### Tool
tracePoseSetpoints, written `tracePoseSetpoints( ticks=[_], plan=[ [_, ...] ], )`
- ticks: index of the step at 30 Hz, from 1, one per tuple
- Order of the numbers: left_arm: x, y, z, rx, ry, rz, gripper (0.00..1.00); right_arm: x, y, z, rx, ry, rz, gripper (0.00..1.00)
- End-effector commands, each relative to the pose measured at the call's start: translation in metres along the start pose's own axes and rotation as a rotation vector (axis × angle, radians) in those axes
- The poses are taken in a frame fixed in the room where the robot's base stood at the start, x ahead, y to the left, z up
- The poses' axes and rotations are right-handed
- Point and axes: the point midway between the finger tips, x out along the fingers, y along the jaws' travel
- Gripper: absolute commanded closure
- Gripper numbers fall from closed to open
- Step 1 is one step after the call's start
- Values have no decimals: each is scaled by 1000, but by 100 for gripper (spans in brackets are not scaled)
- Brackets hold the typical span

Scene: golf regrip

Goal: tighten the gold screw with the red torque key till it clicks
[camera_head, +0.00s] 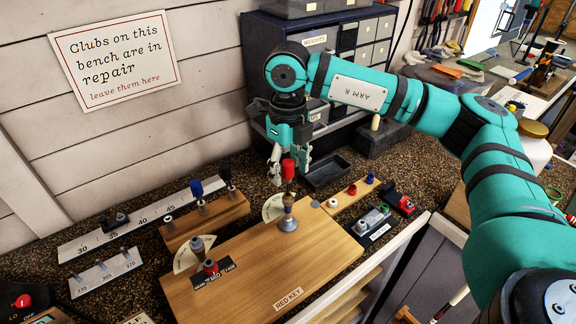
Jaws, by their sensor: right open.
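The red torque key (288,168) stands upright, its red handle up and its lower end over the grey metal fitting (288,222) on the wooden block (315,255). A brassy part at its lower end may be the gold screw; it is too small to tell it from the key's tip. My right gripper (289,172) points down from above, open, with its fingers on either side of the red handle. I cannot tell whether they touch it. My left gripper is not in view.
A wooden rack (215,220) holds a blue-handled key (197,189) and a black-topped one (225,174). A red-topped part (210,267) sits at the block's left. A black tray (326,172) lies behind, and a dark drawer cabinet (262,45) stands against the wall.

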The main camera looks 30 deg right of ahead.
Motion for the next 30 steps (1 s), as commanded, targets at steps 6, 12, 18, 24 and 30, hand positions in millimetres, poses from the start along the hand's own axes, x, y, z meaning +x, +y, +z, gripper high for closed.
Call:
tracePoseSetpoints(
  ticks=[6,12,18,24,30],
  plan=[
    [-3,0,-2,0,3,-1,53,11,0,0,-1,1,0,48],
    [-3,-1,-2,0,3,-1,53,12,0,0,-1,0,0,48],
    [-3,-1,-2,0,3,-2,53,11,0,0,-1,0,0,70],
    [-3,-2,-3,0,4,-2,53,11,0,0,-1,0,1,96],
    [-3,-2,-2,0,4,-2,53,11,0,0,-1,0,1,89]
  ],
)
